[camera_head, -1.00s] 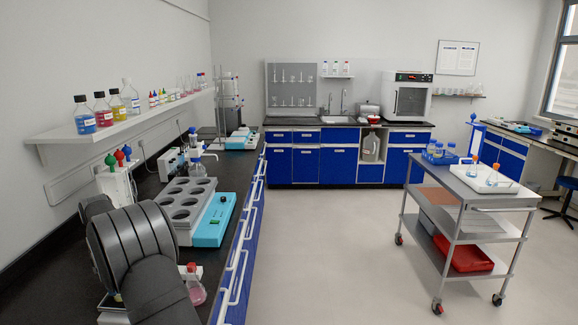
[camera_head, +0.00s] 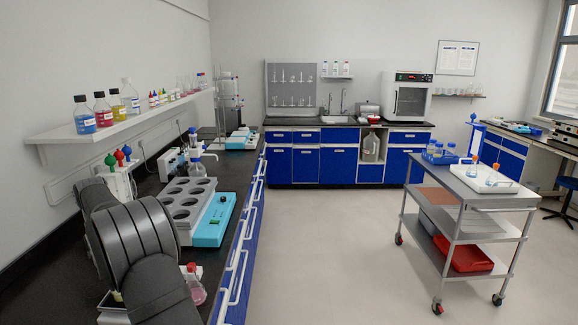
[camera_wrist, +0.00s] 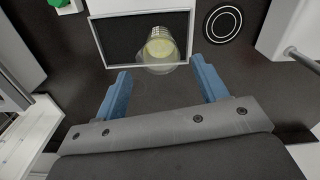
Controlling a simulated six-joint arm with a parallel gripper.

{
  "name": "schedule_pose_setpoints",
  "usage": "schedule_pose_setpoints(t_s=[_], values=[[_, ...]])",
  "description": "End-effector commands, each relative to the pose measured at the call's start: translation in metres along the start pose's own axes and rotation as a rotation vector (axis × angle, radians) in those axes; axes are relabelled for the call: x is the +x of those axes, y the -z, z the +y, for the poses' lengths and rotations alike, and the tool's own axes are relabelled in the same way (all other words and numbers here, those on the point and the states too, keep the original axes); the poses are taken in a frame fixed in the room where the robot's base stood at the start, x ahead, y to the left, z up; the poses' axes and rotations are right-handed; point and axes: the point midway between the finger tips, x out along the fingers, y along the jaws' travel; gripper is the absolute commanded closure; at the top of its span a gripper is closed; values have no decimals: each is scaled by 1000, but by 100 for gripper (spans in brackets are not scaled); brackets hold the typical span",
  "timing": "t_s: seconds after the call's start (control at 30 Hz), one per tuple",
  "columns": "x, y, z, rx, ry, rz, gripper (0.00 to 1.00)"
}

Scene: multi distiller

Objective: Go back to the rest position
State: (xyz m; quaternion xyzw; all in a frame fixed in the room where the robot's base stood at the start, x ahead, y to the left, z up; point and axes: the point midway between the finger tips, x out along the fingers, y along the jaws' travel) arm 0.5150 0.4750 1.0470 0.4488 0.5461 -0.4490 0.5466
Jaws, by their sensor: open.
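My gripper (camera_wrist: 160,90) shows in the wrist view with its two blue fingers spread apart and nothing between them. A glass vessel with pale yellow contents (camera_wrist: 159,46) stands beyond the fingertips, on a dark plate with a light frame (camera_wrist: 112,38). The vessel is apart from both fingers. In the head view my arm covers the near left of the bench, and my gripper is hidden behind it.
A multi-place heater with a teal front (camera_head: 213,222) stands on the bench beside my arm. A flask with pink liquid and a red cap (camera_head: 194,286) stands close to my arm's right. Bottles (camera_head: 84,115) line the wall shelf (camera_head: 60,138). A round black disc (camera_wrist: 222,24) lies right of the vessel.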

Motion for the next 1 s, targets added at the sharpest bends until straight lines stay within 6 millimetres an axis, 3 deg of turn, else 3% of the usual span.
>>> schedule_pose_setpoints(t_s=[0.17, 0.77, 0.8, 1.0], values=[[-37, 0, 0, 0, -3, 2, 34], [86, 0, -1, 0, 3, -2, 34], [87, 0, 0, 0, -1, 1, 34], [40, 0, 0, 0, -4, 2, 34]])
